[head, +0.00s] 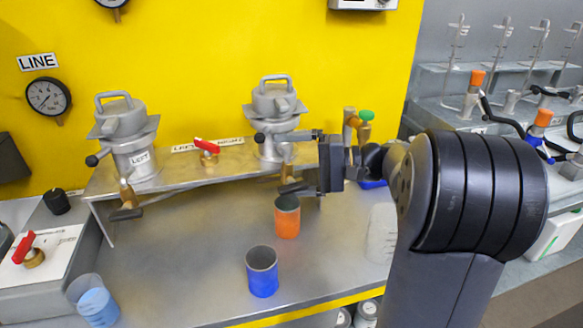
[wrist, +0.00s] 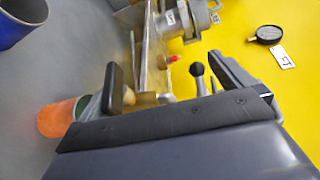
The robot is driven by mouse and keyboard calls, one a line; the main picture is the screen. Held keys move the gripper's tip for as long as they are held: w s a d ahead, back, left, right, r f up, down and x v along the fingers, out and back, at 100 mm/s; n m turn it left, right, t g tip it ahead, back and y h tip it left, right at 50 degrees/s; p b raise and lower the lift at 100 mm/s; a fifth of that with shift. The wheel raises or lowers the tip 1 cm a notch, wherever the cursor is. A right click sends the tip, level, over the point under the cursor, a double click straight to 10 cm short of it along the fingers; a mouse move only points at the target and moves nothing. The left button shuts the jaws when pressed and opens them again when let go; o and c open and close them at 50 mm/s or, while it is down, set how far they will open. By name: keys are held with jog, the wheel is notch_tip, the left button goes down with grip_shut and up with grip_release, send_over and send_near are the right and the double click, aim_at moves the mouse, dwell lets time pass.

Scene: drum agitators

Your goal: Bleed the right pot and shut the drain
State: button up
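The right pot (head: 275,108) is grey with a clamped lid and stands on the raised metal shelf. My gripper (head: 290,163) is in front of it, fingers apart, one above the other. In the wrist view my gripper (wrist: 165,80) is also open, with a black ball-ended lever (wrist: 197,70) showing between the fingers. A brass-coloured part (wrist: 129,96), perhaps the drain, shows beside one finger; I cannot tell whether they touch. The right pot's drain is mostly hidden in the head view. An orange cup (head: 287,222) stands below the gripper.
The left pot (head: 126,135) has its own drain (head: 126,200). A red-handled valve (head: 207,147) sits between the pots. A blue cup (head: 262,275) stands in front, and a clear cup with blue contents (head: 97,305) at left. The bench between is clear.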

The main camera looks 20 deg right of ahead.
jog(key=shift+t+y, duration=0.4)
jog(key=shift+y, duration=0.2)
jog(key=r, duration=0.5)
jog(key=shift+w+r, duration=0.25)
jog(key=shift+r, duration=0.05)
jog(key=shift+g+h, duration=0.4)
jog(key=shift+h, duration=0.3)
jog(key=f, duration=0.2)
jog(key=s+f, duration=0.1)
jog(key=f, duration=0.1)
jog(key=shift+f, duration=0.1)
jog(key=shift+s+d, duration=0.1)
jog(key=shift+d, duration=0.1)
jog(key=shift+v, duration=1.4)
jog(key=shift+s+d+p, duration=0.3)
jog(key=shift+s+d, duration=0.3)
jog(key=shift+d, duration=0.1)
jog(key=c, duration=1.1)
jog(key=shift+o, duration=0.2)
jog(key=f+p+v, duration=0.1)
jog(key=v, duration=0.6)
jog(key=shift+s+d+r+p, duration=0.2)
jog(key=shift+d+r+p, duration=0.1)
jog(key=shift+d+r, duration=0.05)
jog(key=shift+a, duration=0.1)
